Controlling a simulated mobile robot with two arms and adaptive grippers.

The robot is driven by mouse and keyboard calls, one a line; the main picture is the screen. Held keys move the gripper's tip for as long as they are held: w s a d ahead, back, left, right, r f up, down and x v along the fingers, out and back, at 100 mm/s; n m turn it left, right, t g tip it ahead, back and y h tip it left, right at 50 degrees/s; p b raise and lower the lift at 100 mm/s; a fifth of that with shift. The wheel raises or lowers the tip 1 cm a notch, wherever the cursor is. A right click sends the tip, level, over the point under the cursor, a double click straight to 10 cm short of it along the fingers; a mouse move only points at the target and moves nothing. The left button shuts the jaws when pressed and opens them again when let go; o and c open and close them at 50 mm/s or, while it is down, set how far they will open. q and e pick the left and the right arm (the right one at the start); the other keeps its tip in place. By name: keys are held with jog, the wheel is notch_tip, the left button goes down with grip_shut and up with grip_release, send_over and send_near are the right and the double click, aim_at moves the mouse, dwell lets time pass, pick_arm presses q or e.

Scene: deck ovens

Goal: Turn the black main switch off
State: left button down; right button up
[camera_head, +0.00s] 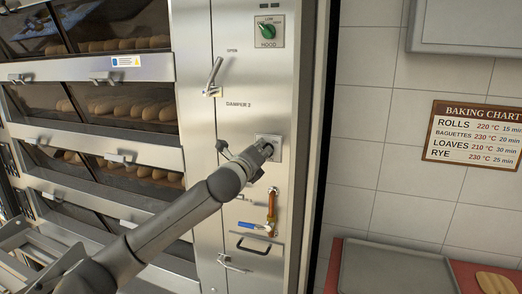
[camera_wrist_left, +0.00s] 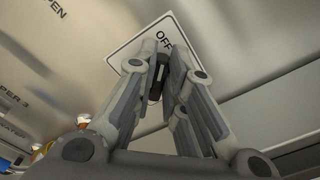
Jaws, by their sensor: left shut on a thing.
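The black main switch (camera_wrist_left: 156,86) shows in the left wrist view between my fingers, in front of a white plate (camera_wrist_left: 126,64) marked OFF. My left gripper (camera_wrist_left: 163,78) is shut on the switch. In the head view my left gripper (camera_head: 262,149) reaches in from the left and lies against the plate (camera_head: 277,154) on the steel oven panel. There the arm and fingers hide the switch. Which way the switch points is hard to tell, as the fingers cover most of it. My right gripper is not in view.
A green hood knob (camera_head: 267,31) and a damper lever (camera_head: 213,78) sit above on the panel. Below are a copper pipe with a blue-handled valve (camera_head: 255,227) and a black handle (camera_head: 253,245). Deck ovens with loaves (camera_head: 135,108) stand left. A red counter (camera_head: 333,268) stands right.

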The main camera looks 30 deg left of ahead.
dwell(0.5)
pick_arm(q)
jog(key=c, duration=1.5)
grip_release()
jog(key=v, duration=1.2)
jog(key=shift+a, duration=0.1)
